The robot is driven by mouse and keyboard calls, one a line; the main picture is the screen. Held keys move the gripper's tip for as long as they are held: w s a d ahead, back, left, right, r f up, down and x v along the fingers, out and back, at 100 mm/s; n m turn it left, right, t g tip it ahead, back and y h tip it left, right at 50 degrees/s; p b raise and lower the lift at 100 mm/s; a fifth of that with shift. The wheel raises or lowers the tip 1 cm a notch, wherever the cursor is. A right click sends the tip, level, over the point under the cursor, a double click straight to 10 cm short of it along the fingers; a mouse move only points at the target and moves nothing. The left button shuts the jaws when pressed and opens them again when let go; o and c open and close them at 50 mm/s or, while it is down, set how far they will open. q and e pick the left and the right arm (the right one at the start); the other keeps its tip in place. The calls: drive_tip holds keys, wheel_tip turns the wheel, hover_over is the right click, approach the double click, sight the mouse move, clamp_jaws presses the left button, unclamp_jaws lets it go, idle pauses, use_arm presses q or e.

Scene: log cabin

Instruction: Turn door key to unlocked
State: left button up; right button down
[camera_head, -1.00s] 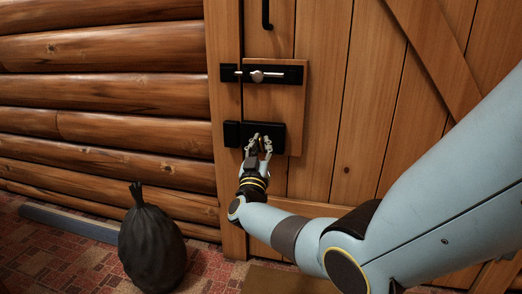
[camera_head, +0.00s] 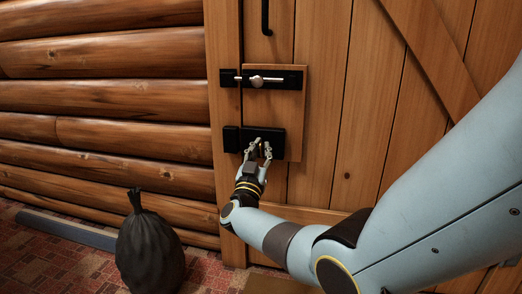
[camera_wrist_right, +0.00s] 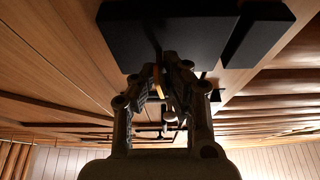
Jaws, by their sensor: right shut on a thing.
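The black lock case (camera_head: 271,133) sits low on the wooden door, on a square wooden plate. My right gripper (camera_head: 258,148) is at the lower front of this case, its fingers pointing up at it. In the right wrist view, the lock case (camera_wrist_right: 190,35) fills the top, and the fingertips (camera_wrist_right: 166,65) close together just under it. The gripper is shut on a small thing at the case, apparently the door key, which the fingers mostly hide. I cannot make out the key's angle. My left gripper is not in view.
A black sliding bolt (camera_head: 290,79) with a metal knob is above the lock, and a black handle (camera_head: 266,18) above that. A dark tied sack (camera_head: 150,250) stands on the floor at left, by the log wall (camera_head: 100,95). A grey bar (camera_head: 65,229) lies along the wall.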

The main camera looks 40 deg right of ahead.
drive_tip(key=shift+r, duration=0.25)
idle(0.6)
drive_tip(key=c, duration=1.5)
unclamp_jaws()
drive_tip(key=shift+f, duration=0.1)
drive_tip(key=v, duration=1.2)
drive_tip(key=shift+s, duration=0.1)
